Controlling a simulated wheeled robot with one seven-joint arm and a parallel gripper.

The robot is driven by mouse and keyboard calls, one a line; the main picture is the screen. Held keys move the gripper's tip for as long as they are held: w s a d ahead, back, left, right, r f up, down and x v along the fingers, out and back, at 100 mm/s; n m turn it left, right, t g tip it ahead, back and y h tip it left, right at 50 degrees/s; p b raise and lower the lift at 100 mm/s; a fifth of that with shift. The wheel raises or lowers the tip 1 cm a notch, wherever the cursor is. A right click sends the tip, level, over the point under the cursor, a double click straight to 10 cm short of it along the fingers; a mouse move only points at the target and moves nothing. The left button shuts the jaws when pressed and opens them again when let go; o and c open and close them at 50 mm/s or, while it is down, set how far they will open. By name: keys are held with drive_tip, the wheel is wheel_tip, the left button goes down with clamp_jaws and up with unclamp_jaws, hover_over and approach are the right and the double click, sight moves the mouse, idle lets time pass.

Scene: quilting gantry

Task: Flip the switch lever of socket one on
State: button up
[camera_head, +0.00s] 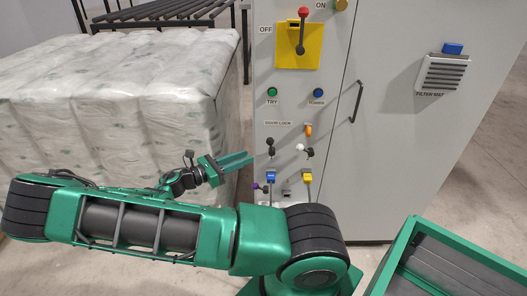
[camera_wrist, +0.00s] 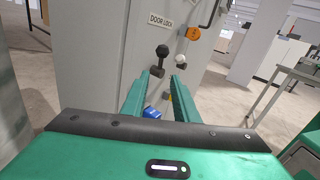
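A grey cabinet (camera_head: 400,130) carries two small switch levers under the "DOOR LOCK" label: a black-knobbed one (camera_head: 270,146) on the left and a white-knobbed one (camera_head: 301,148) on the right. Below them are a blue plug (camera_head: 271,177) and a yellow plug (camera_head: 308,177). I cannot read which socket is number one. My gripper (camera_head: 248,158) is open and empty, just left of the black-knobbed lever. In the wrist view, my fingers (camera_wrist: 160,80) point at the cabinet; the black knob (camera_wrist: 162,51) shows beyond the gap between them, the white knob (camera_wrist: 180,58) near the right finger.
An orange piece (camera_head: 308,130) sits above the white knob. A large red-knobbed lever (camera_head: 300,38) on a yellow plate and a door handle (camera_head: 357,102) are higher up. Wrapped bales (camera_head: 110,100) stand left; a green-framed container (camera_head: 450,255) is front right.

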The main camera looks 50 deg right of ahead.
sight(271, 146)
drive_tip(key=x, duration=1)
drive_tip(key=shift+s+d, duration=0.1)
drive_tip(key=shift+d, duration=0.15)
clamp_jaws()
